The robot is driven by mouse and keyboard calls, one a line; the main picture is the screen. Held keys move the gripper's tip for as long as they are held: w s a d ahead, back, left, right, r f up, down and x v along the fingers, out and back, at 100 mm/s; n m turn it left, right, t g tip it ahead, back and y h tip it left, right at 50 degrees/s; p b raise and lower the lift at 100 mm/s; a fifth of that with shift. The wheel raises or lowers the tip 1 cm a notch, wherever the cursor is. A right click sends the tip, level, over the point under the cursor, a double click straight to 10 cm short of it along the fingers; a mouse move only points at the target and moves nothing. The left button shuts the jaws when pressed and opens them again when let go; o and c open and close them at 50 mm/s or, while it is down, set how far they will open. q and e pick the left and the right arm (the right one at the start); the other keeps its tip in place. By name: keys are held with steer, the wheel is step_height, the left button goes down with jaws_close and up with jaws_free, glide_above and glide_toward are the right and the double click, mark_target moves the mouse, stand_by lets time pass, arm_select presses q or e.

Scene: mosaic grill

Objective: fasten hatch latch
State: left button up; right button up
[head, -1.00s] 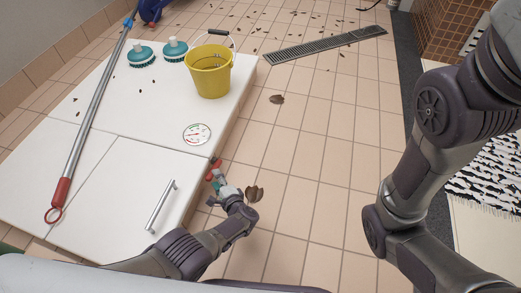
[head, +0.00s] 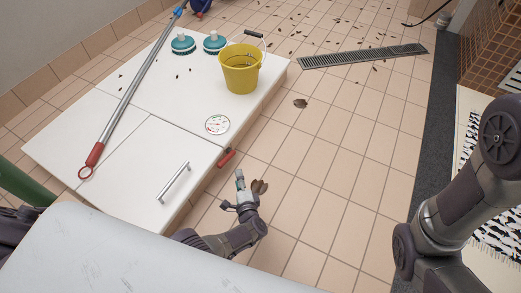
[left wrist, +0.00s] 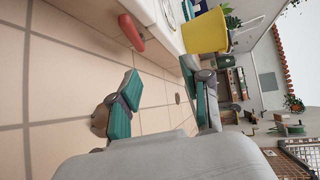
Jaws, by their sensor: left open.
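The red latch handle (head: 226,158) sits on the side of the white cabinet (head: 125,130), just below its top edge. It lies slanted along that side. The left wrist view also shows the red handle (left wrist: 132,32), at the upper left. The cabinet's hatch lid has a metal bar handle (head: 174,182) and looks flat and closed. My left gripper (head: 240,180) is open and empty, over the floor beside the cabinet and apart from the latch. Its teal finger pads show in the left wrist view, with a gap between them (left wrist: 165,102). My right gripper is out of view.
A round gauge (head: 217,125), a yellow bucket (head: 240,70), two teal brushes (head: 183,44) and a long pole (head: 130,88) with a red end lie on the cabinet top. A brown leaf (head: 260,187) is by my left gripper.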

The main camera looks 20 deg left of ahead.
arm_select(q)
steer(key=w+d+r+n+t+h, duration=0.1)
steer(key=w+d+r+n+t, duration=0.1)
steer(key=r, duration=0.5)
steer(key=w+d+r+n+t, duration=0.2)
steer(key=d+r+n+t, duration=0.1)
steer(key=r, duration=0.5)
steer(key=shift+d+r+n+t+h+p, duration=0.2)
steer(key=shift+d+n+t+h+p, duration=0.1)
steer(key=shift+n+t+h+p, duration=0.25)
